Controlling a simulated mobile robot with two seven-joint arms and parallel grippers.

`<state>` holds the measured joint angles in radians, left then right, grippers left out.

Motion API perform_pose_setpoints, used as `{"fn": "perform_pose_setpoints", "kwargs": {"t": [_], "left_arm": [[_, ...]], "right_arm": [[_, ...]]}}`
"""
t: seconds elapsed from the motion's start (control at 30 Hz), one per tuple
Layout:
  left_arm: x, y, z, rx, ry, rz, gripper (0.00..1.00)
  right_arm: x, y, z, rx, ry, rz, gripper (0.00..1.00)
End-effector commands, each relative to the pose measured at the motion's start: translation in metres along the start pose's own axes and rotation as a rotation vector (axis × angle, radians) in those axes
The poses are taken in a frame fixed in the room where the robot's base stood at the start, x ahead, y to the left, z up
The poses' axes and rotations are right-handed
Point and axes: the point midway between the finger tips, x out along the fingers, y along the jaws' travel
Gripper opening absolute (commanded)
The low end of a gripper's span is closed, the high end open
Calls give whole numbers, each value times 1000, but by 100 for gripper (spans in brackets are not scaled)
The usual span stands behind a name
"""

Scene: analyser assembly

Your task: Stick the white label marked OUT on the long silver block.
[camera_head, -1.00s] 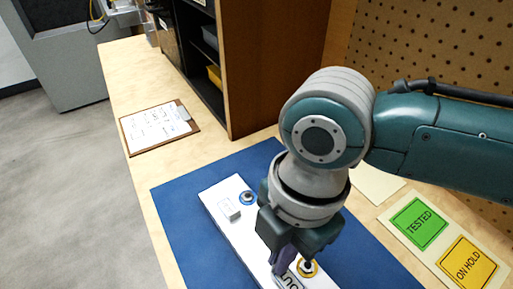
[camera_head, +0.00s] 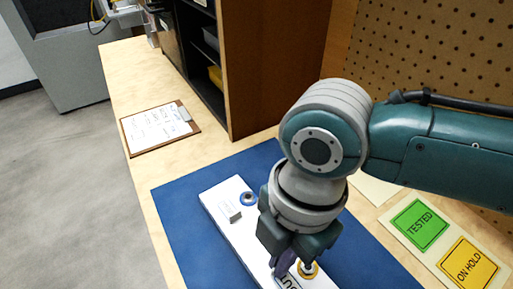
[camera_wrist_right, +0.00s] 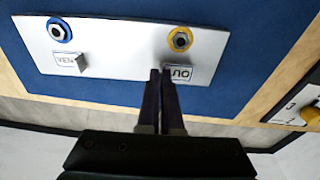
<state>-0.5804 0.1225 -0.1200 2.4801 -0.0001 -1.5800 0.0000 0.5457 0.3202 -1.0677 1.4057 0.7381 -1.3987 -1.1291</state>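The long silver block (camera_head: 242,234) lies on a blue mat, with a blue-ringed port (camera_head: 249,198) and a yellow-ringed port (camera_head: 308,270). It also shows in the right wrist view (camera_wrist_right: 118,65). The white OUT label (camera_wrist_right: 180,73) is at the block's edge beside the yellow-ringed port; its T end is hidden by my fingers. It looks flat against the block, but I cannot tell whether it touches. My right gripper (camera_wrist_right: 161,74) points down, its fingers nearly together and apparently shut on that end of the label. My left gripper is not in view.
Another white label (camera_wrist_right: 66,61), reading VEN, sits by the blue-ringed port with a raised tab. The blue mat (camera_head: 185,220) is clear around the block. A clipboard (camera_head: 157,128) lies behind. TESTED (camera_head: 419,226) and ON HOLD (camera_head: 468,262) signs lie at right, before a pegboard.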

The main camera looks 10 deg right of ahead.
Motion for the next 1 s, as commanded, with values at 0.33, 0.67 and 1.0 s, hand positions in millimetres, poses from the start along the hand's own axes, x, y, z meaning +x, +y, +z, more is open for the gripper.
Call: {"fn": "perform_pose_setpoints", "kwargs": {"t": [0.33,0.67,1.0], "left_arm": [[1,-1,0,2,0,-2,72],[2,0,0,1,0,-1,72],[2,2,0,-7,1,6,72]], "right_arm": [[2,0,0,0,0,-1,0],[6,0,1,0,-1,-2,0],[8,0,1,-1,0,0,0]]}}
